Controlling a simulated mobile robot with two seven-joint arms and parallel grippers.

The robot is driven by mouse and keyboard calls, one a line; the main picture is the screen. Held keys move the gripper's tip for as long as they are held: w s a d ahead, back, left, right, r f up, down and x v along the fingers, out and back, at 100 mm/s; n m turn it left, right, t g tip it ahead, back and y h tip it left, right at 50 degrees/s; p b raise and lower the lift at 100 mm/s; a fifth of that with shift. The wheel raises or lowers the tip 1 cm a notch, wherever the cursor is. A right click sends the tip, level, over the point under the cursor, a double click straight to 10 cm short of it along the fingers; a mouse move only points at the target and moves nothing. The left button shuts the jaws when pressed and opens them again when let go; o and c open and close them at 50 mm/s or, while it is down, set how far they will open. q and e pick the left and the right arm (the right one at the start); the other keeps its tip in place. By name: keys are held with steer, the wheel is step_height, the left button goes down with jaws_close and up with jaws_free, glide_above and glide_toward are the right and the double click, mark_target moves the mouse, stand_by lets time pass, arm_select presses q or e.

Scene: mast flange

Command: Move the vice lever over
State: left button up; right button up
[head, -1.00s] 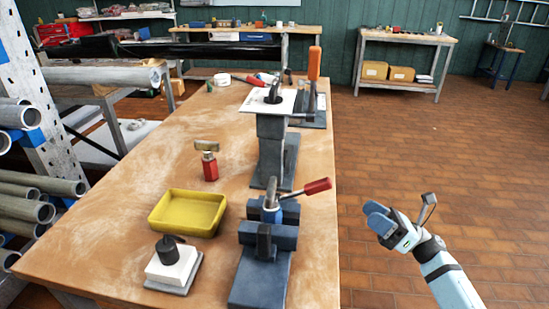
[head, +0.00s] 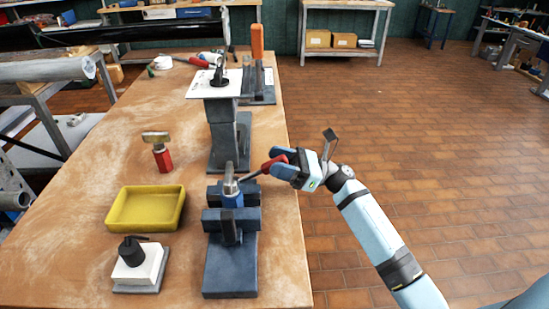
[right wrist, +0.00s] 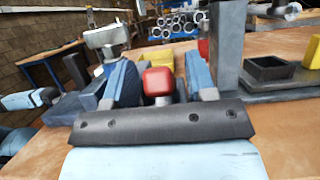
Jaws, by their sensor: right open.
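The blue vice (head: 230,270) stands on the workbench near its right edge. Its lever has a grey rod and a red grip (head: 271,163), and points right and away from the vice. My right gripper (head: 282,164) is at the outer end of the lever, with its fingers around the red grip. In the right wrist view, the red grip (right wrist: 160,82) sits between the two blue fingers (right wrist: 160,85), with gaps on both sides. The gripper is open and not closed on it. My left gripper does not show.
A grey stand with a white plate (head: 203,86) rises behind the vice. A yellow tray (head: 147,226), a red-based tool (head: 161,160) and a black-knobbed white block (head: 134,278) stand left of the vice. Floor right of the workbench (head: 90,150) is clear.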

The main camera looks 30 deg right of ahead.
steer(key=shift+w+a+r, duration=0.2)
steer(key=shift+a+r, duration=0.05)
steer(key=shift+a, duration=0.25)
jaws_close()
steer(key=shift+r, duration=0.1)
